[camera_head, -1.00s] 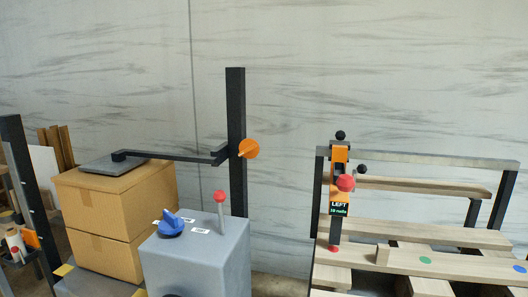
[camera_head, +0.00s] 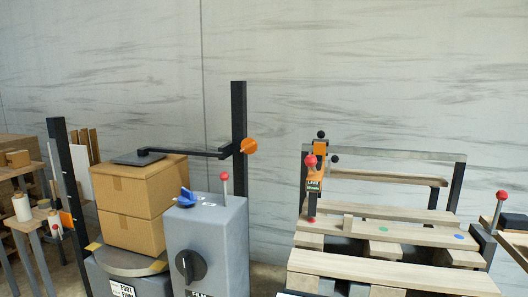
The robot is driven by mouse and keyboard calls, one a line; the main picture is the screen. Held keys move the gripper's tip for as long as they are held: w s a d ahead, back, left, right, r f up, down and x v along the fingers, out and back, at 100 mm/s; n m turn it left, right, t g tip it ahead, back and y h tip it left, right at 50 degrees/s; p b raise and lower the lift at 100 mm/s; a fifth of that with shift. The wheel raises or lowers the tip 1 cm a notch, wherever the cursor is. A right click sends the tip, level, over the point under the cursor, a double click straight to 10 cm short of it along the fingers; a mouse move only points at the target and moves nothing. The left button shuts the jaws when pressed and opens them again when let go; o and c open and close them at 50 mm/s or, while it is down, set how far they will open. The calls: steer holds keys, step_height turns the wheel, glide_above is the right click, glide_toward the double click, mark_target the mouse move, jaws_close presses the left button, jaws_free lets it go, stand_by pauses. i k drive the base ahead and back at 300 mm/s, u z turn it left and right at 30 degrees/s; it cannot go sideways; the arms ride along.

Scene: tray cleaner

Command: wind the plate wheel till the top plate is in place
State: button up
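The top plate (camera_head: 138,158) is a dark flat plate at the end of a black horizontal arm. It lies on or just above the upper of two stacked cardboard boxes (camera_head: 138,186); I cannot tell whether it touches. The arm (camera_head: 190,151) joins a black upright post (camera_head: 239,120). An orange round knob (camera_head: 249,146) sits on the post at the arm's height. A black round dial (camera_head: 191,265) is on the front of the grey cabinet (camera_head: 222,240). Which of these is the plate wheel is not labelled legibly. My gripper is not in view.
A blue knob (camera_head: 187,197) and a red-topped lever (camera_head: 224,178) stand on the cabinet. The boxes rest on a round grey turntable (camera_head: 128,261). At right are a wooden pallet (camera_head: 400,234) and an orange nailing tool (camera_head: 320,150). Shelves with rolls (camera_head: 22,206) stand at left.

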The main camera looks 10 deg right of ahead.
mark_target(249, 146)
steer(key=z, duration=0.3)
steer(key=k, duration=0.55)
steer(key=u, duration=1.65)
steer(key=i, duration=1.8)
steer(key=u, duration=0.1)
